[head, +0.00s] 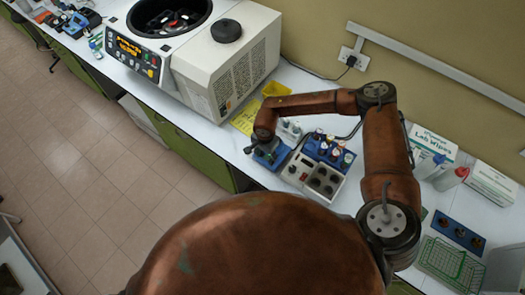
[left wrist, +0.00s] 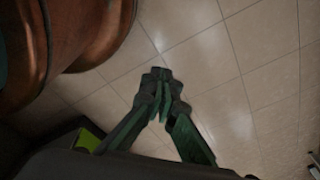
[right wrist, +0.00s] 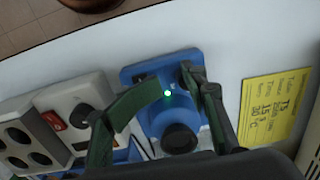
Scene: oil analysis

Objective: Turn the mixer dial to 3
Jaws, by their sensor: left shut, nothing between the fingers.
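The mixer (head: 275,158) is a small blue device on the white bench. In the right wrist view, the mixer (right wrist: 160,118) has a black round cup on top and a lit green light. My right gripper (right wrist: 172,80) is open, its two green fingers on either side of the mixer's blue body. I cannot tell whether they touch it. The dial and its numbers cannot be made out. In the head view, the right gripper (head: 262,147) is over the mixer, partly hidden by its own wrist. My left gripper (left wrist: 160,78) is shut and empty above the tiled floor.
A white block unit (head: 315,180) with a black knob (right wrist: 80,115) and red switch (right wrist: 53,120) stands beside the mixer. A blue vial rack (head: 328,152) is behind it. A yellow note (right wrist: 275,108) lies on the bench. A large centrifuge (head: 225,65) stands further left.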

